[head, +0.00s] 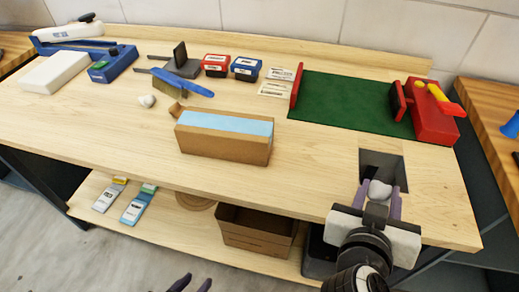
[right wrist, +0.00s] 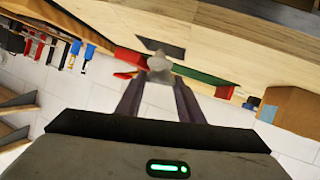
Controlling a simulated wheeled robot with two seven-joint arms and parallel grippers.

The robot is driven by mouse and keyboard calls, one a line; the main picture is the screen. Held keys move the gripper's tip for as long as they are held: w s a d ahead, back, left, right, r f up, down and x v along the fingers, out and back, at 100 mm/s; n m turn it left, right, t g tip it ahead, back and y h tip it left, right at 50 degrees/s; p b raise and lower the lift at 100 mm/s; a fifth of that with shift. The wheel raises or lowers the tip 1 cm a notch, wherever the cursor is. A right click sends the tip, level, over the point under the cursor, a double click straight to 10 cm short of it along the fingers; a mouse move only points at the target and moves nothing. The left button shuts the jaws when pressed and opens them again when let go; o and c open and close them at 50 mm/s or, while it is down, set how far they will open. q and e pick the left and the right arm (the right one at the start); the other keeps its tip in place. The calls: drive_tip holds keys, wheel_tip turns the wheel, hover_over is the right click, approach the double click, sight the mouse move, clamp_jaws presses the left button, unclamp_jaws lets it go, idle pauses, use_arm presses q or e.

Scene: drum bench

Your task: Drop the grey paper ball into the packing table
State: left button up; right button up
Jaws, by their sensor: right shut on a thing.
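The grey paper ball (head: 380,190) is held between the purple fingers of my right gripper (head: 380,196). The gripper is shut on it, over the near edge of a dark square opening (head: 384,163) in the packing table's wooden top (head: 310,180). In the right wrist view the ball (right wrist: 159,66) sits between the fingertips, with the dark opening (right wrist: 165,47) beyond it. Only the fingertips of my left gripper (head: 193,284) show at the bottom of the head view; they are apart with nothing visible between them.
A cardboard box (head: 225,145) with a blue top stands mid-table. A green mat (head: 340,103) and red vise-like device (head: 430,115) lie behind the opening. A small whitish lump (head: 147,100) lies left. A lower shelf holds an open carton (head: 255,235).

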drive_tip(key=w+d+r+m+g+h, duration=0.2)
drive_tip(key=w+d+r, duration=0.5)
drive_tip(key=w+r, duration=0.35)
drive_tip(key=shift+s+f, duration=0.15)
drive_tip(key=shift+f, duration=2.45)
drive_tip(key=o, duration=1.1)
drive_tip(key=shift+s, duration=0.1)
drive_tip(key=v, duration=1)
drive_tip(key=shift+s+f, duration=0.1)
drive_tip(key=shift+s, duration=0.05)
